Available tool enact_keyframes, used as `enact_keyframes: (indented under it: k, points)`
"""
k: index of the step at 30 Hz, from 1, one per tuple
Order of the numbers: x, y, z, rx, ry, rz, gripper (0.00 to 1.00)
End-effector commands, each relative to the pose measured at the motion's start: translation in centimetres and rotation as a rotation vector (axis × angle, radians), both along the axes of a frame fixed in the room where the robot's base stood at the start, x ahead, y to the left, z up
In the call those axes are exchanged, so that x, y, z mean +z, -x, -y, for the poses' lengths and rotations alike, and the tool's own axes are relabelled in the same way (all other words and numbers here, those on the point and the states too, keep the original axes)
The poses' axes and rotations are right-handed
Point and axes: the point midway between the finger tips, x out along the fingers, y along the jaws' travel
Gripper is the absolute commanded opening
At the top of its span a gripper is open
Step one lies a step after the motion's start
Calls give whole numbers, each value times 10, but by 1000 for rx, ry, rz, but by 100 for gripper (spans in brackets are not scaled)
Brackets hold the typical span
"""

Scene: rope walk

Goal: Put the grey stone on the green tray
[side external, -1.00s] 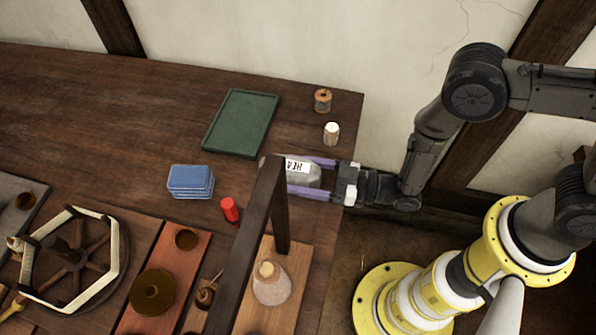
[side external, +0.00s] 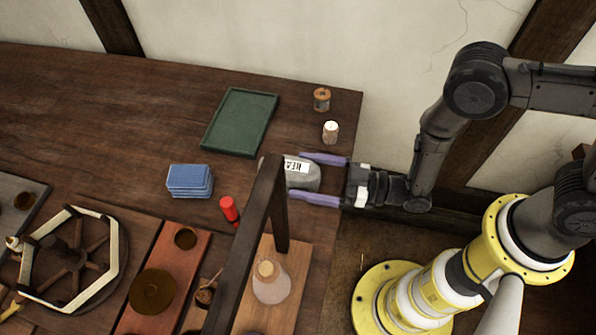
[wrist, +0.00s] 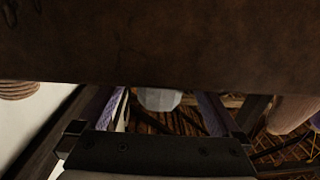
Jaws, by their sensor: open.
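The grey stone (side external: 304,176), a rounded grey block with a white lettered label, is near the table's right edge. A dark wooden beam hides its left part in the side view. My gripper (side external: 300,177) is open, with one purple finger on each side of the stone and gaps between fingers and stone. In the wrist view the stone (wrist: 160,99) shows between the fingers (wrist: 164,108), partly cut off by a brown surface above. The green tray (side external: 239,122) lies flat and empty on the table, behind and left of the stone.
A white-topped cylinder (side external: 330,132) and a thread spool (side external: 321,99) stand right of the tray. A blue stack (side external: 189,181) and a red cylinder (side external: 229,209) are to the left. The dark beam (side external: 252,235) rises close to the gripper. The table's back left is clear.

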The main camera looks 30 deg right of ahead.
Motion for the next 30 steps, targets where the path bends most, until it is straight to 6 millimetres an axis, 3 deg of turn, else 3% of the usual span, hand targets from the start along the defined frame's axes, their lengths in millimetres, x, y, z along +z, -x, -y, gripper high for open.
enact_keyframes:
  k: [10, 30]
  points:
    - [0, 32, 36, -1, 0, -1, 100]
    - [7, 35, 37, 1, 0, -3, 100]
